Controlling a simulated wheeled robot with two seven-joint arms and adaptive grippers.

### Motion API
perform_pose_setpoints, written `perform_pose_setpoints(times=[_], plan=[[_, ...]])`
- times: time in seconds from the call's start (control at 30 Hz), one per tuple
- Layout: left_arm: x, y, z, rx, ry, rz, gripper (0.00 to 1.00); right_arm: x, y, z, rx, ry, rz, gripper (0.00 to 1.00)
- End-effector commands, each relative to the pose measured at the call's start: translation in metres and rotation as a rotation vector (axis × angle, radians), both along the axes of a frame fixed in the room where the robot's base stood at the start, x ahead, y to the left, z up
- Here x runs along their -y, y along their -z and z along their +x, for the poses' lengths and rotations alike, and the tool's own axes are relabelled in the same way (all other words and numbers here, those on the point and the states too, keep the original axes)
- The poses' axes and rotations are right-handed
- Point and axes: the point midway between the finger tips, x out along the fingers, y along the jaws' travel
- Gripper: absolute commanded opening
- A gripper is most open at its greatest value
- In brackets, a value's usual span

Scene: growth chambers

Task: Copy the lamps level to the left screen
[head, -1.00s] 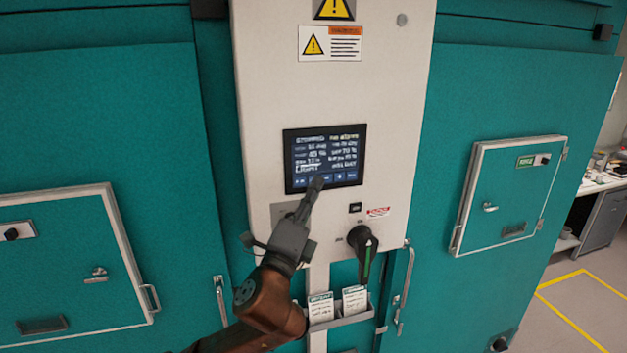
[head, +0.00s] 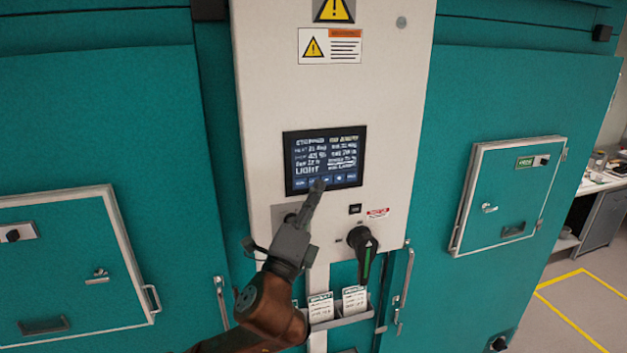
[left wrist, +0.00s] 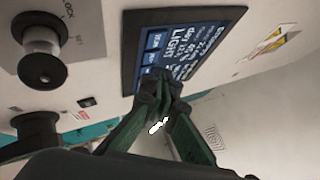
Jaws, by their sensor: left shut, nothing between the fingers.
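The screen (head: 325,158) is a dark panel with white text and a row of blue buttons along its bottom edge. It is set in the white control column, and a larger word LIGHT shows at its lower left. Most other text is too small to read surely. My left gripper (head: 317,187) is shut and empty, its fingertips over the lower edge of the screen at the button row. In the left wrist view the closed fingertips (left wrist: 160,90) overlap the screen (left wrist: 185,42), covering part of the buttons. I cannot tell whether they touch. My right gripper is not in view.
A black rotary handle (head: 363,243) juts out right below the screen. Card holders (head: 340,318) hang under it. Teal chamber doors (head: 100,120) flank the column, with small framed hatches (head: 510,192). Yellow floor lines (head: 575,290) and a bench lie at the far right.

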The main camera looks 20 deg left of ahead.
Motion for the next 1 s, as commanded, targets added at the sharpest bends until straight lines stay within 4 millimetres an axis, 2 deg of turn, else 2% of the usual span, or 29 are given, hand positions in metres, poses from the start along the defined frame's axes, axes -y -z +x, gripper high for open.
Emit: perform_pose_setpoints(times=[0.33, 0.8, 1.0], plan=[[0.002, 0.000, -0.002, 0.000, 0.001, 0.000, 0.00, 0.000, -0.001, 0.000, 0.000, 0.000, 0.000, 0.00], [0.025, -0.001, -0.037, -0.001, 0.002, 0.000, 0.00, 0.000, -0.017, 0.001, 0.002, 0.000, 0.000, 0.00], [0.028, 0.000, -0.042, -0.001, 0.000, 0.000, 0.00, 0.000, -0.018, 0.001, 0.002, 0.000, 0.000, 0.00]])
